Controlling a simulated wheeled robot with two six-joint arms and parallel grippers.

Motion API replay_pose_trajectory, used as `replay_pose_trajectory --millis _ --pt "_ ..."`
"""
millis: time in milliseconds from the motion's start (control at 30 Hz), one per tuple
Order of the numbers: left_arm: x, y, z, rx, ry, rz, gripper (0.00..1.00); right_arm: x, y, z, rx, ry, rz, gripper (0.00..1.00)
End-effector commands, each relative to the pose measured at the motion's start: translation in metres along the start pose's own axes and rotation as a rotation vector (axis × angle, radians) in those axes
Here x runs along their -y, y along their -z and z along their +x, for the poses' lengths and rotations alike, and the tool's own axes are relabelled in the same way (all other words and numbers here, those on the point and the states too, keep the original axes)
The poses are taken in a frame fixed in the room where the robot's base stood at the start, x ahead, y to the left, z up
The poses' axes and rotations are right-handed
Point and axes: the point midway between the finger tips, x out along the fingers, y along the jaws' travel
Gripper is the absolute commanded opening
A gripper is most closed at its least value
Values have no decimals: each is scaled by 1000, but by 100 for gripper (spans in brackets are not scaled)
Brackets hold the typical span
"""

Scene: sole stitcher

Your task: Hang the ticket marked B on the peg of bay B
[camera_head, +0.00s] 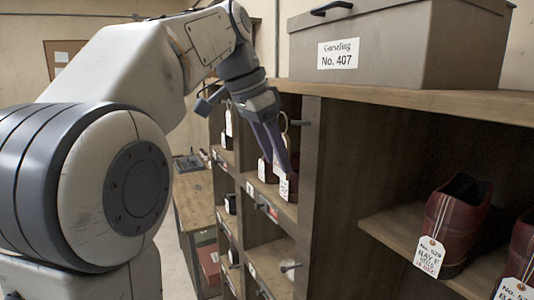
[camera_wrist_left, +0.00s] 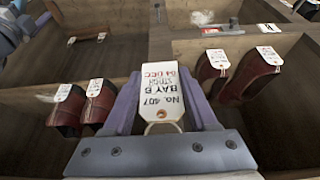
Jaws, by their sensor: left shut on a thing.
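My left gripper (camera_head: 272,138) is shut on a white ticket. In the left wrist view the ticket (camera_wrist_left: 163,85) lies between the purple fingers of the left gripper (camera_wrist_left: 162,78), with a ring at its near end. It appears upside down and reads No. 407, BAY B, with a date in red. In the head view the gripper points down in front of the rack's openings; the held ticket is hard to tell apart there, though a pale ring (camera_head: 284,121) shows beside the fingers. A dark peg (camera_head: 301,123) sticks out just right of it. I cannot read that bay's letter. My right gripper is not in view.
The wooden rack (camera_head: 312,165) has several compartments holding dark red shoes with tags. A tagged shoe (camera_head: 450,225) stands in the right compartment. A grey box (camera_head: 400,45) labelled No. 407 sits on top. A lower peg (camera_head: 290,267) projects below. A bench (camera_head: 195,205) stands behind.

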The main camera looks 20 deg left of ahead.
Motion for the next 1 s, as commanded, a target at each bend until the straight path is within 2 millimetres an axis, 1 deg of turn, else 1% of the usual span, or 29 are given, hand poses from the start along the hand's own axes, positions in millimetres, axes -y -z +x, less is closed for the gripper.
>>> replay_pose_trajectory --millis 500,700,1000 --pt "0 28 13 1 0 1 7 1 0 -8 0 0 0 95" --pt "0 33 22 0 0 1 7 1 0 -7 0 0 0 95" --pt "0 35 27 1 0 0 7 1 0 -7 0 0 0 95"
